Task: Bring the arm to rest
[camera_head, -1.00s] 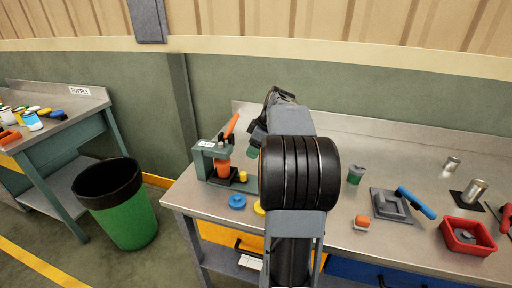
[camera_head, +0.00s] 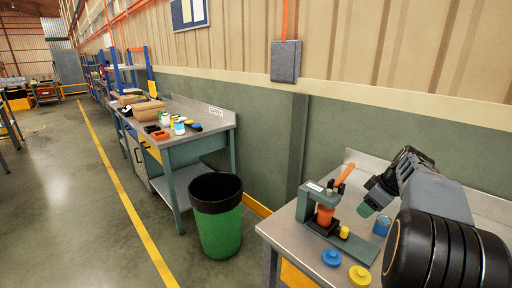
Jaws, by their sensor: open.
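My arm (camera_head: 437,190) rises at the right edge of the head view, its large black joint close to the camera. My gripper (camera_head: 367,208) is at its far end, above the workbench (camera_head: 290,228) and right of the press. It is open; a green piece shows at its tip, and the individual fingers are hard to make out. It is apart from the press.
A grey-green press (camera_head: 312,203) with an orange handle stands on the bench. A blue disc (camera_head: 331,258), a yellow disc (camera_head: 359,276) and a blue can (camera_head: 382,225) are nearby. A green bin (camera_head: 219,232) stands left. The supply table (camera_head: 205,138) is beyond; the aisle floor (camera_head: 70,200) is clear.

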